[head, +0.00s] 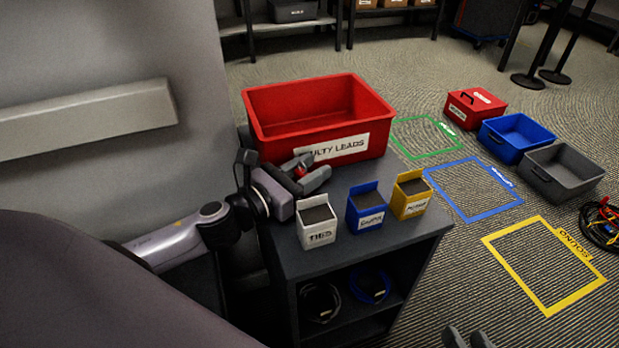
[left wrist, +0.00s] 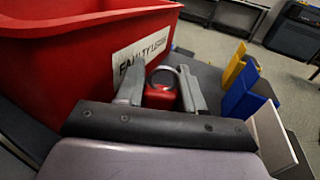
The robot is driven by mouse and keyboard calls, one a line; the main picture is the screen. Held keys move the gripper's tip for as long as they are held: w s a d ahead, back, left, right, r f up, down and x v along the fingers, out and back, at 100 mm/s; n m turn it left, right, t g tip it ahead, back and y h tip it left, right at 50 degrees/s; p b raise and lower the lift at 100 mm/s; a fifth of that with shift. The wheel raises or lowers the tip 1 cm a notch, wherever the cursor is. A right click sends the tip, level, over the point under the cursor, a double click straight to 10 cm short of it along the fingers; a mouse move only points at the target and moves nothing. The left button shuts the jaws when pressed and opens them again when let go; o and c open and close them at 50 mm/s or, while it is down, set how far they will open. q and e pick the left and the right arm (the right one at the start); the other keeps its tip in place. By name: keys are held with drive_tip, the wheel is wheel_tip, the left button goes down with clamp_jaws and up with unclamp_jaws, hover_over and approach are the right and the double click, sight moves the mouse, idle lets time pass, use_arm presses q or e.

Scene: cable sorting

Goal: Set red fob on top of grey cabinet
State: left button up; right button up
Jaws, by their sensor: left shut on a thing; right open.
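The red fob (head: 300,171) is between the fingers of my left gripper (head: 312,178), which is shut on it. In the left wrist view the red fob (left wrist: 160,97) shows between the two fingers (left wrist: 160,92), with a metal ring above it. The grey cabinet (head: 292,253) is under the gripper, and the fob is over or on its top, beside the red bin. I cannot tell whether the fob touches the top. My right gripper (head: 467,338) shows only as fingertips at the bottom edge, open and empty, away from the cabinet.
A red bin (head: 270,127) labelled "faulty leads" stands on the cabinet's back part. White (head: 316,236), blue (head: 368,221) and yellow (head: 411,206) small boxes line its front right edge. Coiled cables lie on the shelf below. A grey wall panel (head: 110,60) is at left.

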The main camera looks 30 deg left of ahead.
use_arm(q)
drive_tip(key=shift+f, duration=0.1)
drive_tip(key=shift+f, duration=0.2)
drive_tip(key=o, duration=1)
drive_tip(key=shift+r, duration=0.2)
drive_tip(key=shift+s, duration=0.1)
